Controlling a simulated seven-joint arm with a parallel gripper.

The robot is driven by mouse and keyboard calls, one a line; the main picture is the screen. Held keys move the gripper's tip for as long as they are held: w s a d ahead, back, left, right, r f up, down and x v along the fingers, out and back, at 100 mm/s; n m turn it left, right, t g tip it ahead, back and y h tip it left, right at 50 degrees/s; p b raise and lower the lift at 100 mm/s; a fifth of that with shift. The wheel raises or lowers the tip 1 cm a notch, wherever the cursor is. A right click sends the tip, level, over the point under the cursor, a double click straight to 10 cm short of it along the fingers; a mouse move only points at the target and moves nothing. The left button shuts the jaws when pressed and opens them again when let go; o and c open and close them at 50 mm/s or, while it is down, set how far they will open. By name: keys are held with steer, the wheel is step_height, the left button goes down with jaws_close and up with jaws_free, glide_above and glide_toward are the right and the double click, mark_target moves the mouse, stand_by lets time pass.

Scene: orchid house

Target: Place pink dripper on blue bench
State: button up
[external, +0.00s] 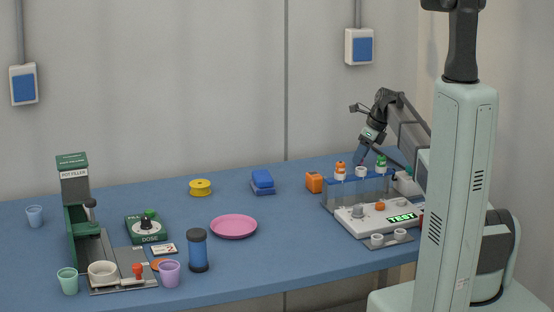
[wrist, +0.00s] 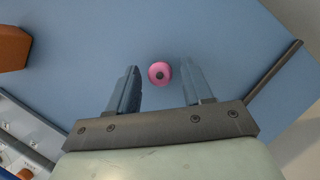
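The pink dripper (wrist: 160,74) is a small round pink thing with a dark centre, seen from above in the wrist view. I cannot pick it out in the external view. My gripper (wrist: 161,70) is open, its two blue-grey fingers on either side of the dripper with a gap at each side. How far the dripper lies below the fingertips I cannot tell. The blue bench (wrist: 90,30) fills the background around it. In the external view my gripper (external: 367,153) points down over the back right of the blue bench (external: 290,225), behind a bottle rack.
The rack (external: 345,190) with orange- and green-topped bottles and a white test panel (external: 380,215) stand in front of my gripper. An orange block (external: 314,182) lies left of the rack. A pink plate (external: 234,226) and blue jar (external: 198,250) stand further left. Mid-bench is mostly clear.

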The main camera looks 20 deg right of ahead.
steer(key=v, duration=1.2)
steer(key=shift+r, duration=0.2)
